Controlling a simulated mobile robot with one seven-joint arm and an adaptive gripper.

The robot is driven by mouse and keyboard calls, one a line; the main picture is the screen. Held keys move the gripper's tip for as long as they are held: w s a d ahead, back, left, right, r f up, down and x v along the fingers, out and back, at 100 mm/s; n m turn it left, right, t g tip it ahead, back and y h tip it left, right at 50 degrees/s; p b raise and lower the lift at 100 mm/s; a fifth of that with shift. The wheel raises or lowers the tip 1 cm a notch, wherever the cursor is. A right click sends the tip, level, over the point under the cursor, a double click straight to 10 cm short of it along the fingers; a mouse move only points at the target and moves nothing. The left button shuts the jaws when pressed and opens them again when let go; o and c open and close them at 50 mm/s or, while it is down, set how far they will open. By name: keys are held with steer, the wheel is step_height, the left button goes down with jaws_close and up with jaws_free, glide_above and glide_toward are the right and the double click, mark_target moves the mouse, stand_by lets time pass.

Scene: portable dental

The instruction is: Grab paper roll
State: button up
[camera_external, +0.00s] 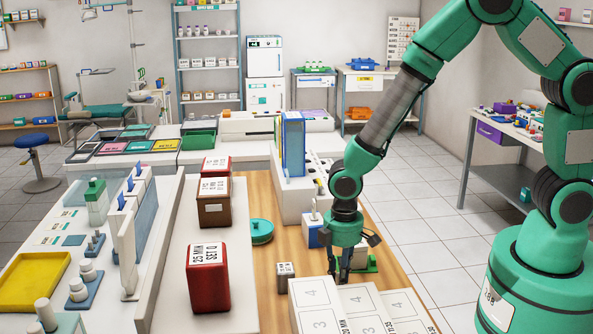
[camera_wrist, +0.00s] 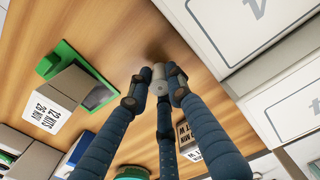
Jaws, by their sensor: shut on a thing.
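The paper roll (camera_wrist: 159,86) is a small pale cylinder with a dark hole in its end. It sits between the three fingertips of my gripper (camera_wrist: 160,84) in the wrist view, above the wooden tabletop (camera_wrist: 135,30). The blue segmented fingers are closed around it. In the external view my gripper (camera_external: 343,276) points down low over the wooden table, just behind the white numbered boxes. The roll cannot be made out there. I cannot tell whether it still touches the table.
White numbered boxes (camera_external: 329,297) stand close in front of my gripper. A green stand (camera_external: 367,264) is just right of it. A small dark labelled block (camera_external: 285,272) and a round green lid (camera_external: 261,231) lie to its left. A red box (camera_external: 208,278) stands farther left.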

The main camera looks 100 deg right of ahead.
step_height(320, 180, up, 9)
steer(key=shift+r+p, duration=0.15)
steer(key=shift+p, duration=0.85)
